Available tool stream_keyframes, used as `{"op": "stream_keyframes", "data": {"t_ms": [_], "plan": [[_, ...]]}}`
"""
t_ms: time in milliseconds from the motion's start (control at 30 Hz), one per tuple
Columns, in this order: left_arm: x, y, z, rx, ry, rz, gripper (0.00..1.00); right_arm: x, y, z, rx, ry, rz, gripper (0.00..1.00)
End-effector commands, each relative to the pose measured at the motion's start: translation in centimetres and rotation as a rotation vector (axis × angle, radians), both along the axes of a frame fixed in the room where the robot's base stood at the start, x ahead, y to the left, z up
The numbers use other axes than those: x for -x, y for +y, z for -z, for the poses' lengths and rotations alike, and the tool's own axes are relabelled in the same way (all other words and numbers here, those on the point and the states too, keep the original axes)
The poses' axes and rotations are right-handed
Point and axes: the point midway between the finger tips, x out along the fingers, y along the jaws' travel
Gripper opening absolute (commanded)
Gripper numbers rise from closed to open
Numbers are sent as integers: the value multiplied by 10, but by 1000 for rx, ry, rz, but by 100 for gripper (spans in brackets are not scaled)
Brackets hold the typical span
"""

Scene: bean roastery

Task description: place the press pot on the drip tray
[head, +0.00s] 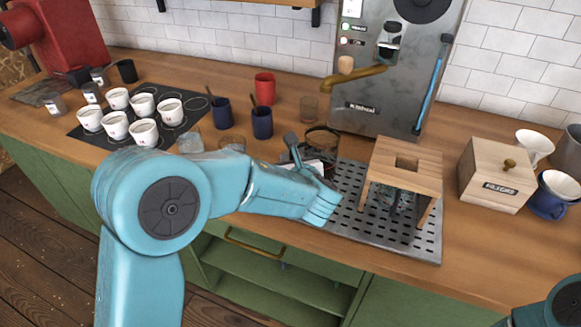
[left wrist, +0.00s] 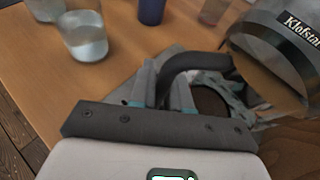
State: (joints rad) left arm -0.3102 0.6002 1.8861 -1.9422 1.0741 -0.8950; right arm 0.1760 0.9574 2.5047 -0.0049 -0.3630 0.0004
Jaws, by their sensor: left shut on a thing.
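The press pot (head: 322,137), with a dark round rim and clear sides, is at the back left corner of the perforated metal drip tray (head: 432,247). My left gripper (head: 297,152) is shut on its handle. In the left wrist view the dark curved handle (left wrist: 208,60) runs between the fingers of my left gripper (left wrist: 165,88). My gripper and forearm hide the pot's lower part, so I cannot tell whether its base touches anything. My right gripper is out of view.
A wooden stand (head: 407,160) with a glass item beneath occupies the tray's right part. The metal machine (head: 385,75) rises behind. Blue cups (head: 262,122), a red cup (head: 265,88) and clear glasses (head: 309,108) stand left.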

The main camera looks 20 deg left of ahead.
Motion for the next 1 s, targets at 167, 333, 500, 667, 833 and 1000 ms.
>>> {"op": "stream_keyframes", "data": {"t_ms": [167,333,500,667,833,1000], "plan": [[1,2,14,0,-3,-2,0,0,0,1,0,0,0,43],[2,3,14,0,-5,-2,0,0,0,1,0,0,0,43],[2,3,19,0,-4,-2,0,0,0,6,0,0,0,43],[2,2,18,0,-1,-1,42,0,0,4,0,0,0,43],[2,2,18,0,-1,-1,42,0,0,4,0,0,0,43],[6,-1,12,1,-2,1,42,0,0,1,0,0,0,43]]}}
